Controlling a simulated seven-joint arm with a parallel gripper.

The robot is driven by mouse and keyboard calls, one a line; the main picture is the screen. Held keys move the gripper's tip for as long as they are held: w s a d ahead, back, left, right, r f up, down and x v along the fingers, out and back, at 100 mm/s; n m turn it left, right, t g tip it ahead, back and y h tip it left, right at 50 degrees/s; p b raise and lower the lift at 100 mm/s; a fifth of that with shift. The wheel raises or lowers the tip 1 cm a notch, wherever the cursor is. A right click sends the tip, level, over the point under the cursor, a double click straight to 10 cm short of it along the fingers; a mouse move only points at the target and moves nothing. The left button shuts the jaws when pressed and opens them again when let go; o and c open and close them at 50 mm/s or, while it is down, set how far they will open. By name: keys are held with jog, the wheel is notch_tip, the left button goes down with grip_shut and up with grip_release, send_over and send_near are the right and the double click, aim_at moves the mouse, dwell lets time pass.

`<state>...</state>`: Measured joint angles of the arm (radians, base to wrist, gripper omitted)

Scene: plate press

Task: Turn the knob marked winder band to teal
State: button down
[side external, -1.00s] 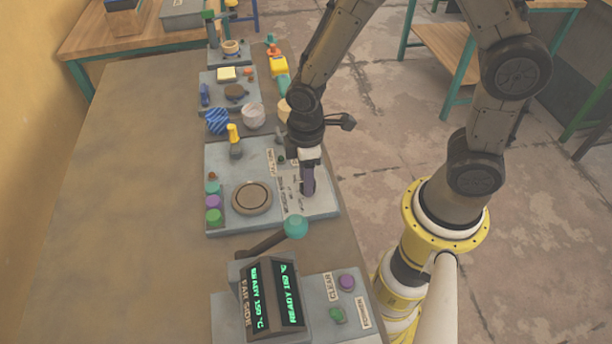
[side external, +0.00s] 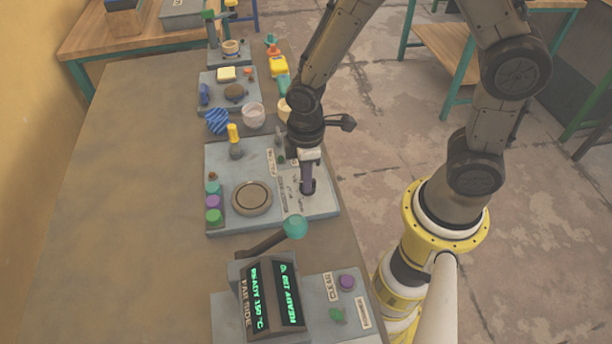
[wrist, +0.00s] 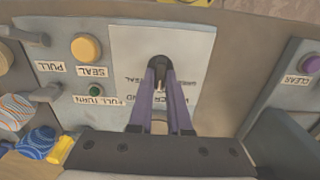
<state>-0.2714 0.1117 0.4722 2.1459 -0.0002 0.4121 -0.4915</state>
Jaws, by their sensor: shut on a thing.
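My gripper (side external: 308,188) points down at the right part of the grey press panel (side external: 222,160). In the wrist view my gripper (wrist: 160,66) is shut on a dark knob (wrist: 159,60), whose top shows between the fingertips. The knob stands on a pale plate (wrist: 190,45) with printed labels, partly hidden by the fingers. Words around the knob are upside down and too small to read surely. In the side view the knob is hidden by the fingers.
A yellow seal knob (wrist: 87,48) and a green knob (wrist: 95,89) lie left of the plate in the wrist view. A teal-ended lever (side external: 295,227) and a display box (side external: 268,293) stand nearer the camera. A round plate (side external: 252,197) is left of my gripper.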

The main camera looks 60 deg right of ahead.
jog(key=m, duration=0.5)
jog(key=shift+w+m, duration=0.1)
jog(key=shift+m, duration=0.3)
jog(key=m, duration=0.4)
jog(key=shift+d+m, duration=0.1)
jog(key=shift+m, duration=0.3)
jog(key=shift+r, duration=0.1)
jog(key=c, duration=0.9)
grip_release()
jog(key=shift+o, duration=0.2)
notch_tip(320, 180, up, 14)
